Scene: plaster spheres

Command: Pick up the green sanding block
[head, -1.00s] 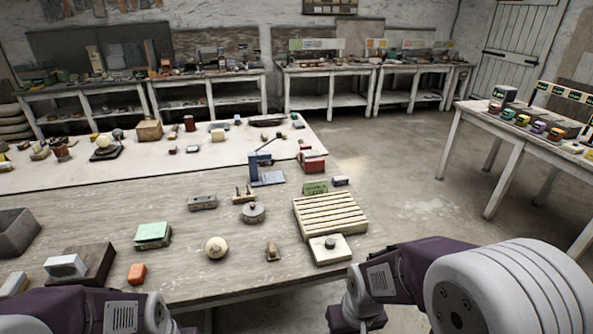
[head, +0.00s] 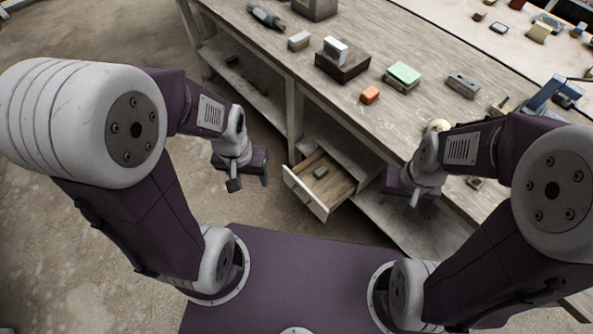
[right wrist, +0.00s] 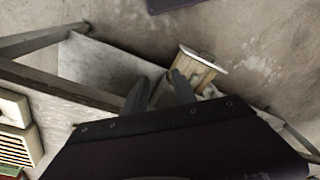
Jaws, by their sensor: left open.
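A small dull green block (head: 320,172) lies inside an open wooden drawer (head: 341,190) under the workbench in the head view. A mint-green topped block (head: 403,74) sits on the bench top; I cannot tell from looks alone which is the sanding block. My left gripper (head: 249,183) is open and empty, left of the drawer. My right gripper (head: 399,199) is to the right of the drawer, and its two fingers (right wrist: 160,90) stand apart with nothing between them in the right wrist view. The drawer (right wrist: 195,70) shows there beyond the fingertips; the block in it cannot be made out.
The workbench (head: 375,113) holds an orange block (head: 370,95), a dark block with a white piece on it (head: 342,67) and a grey block (head: 463,85). Bench legs and a lower shelf flank the drawer. The floor left of the bench is clear.

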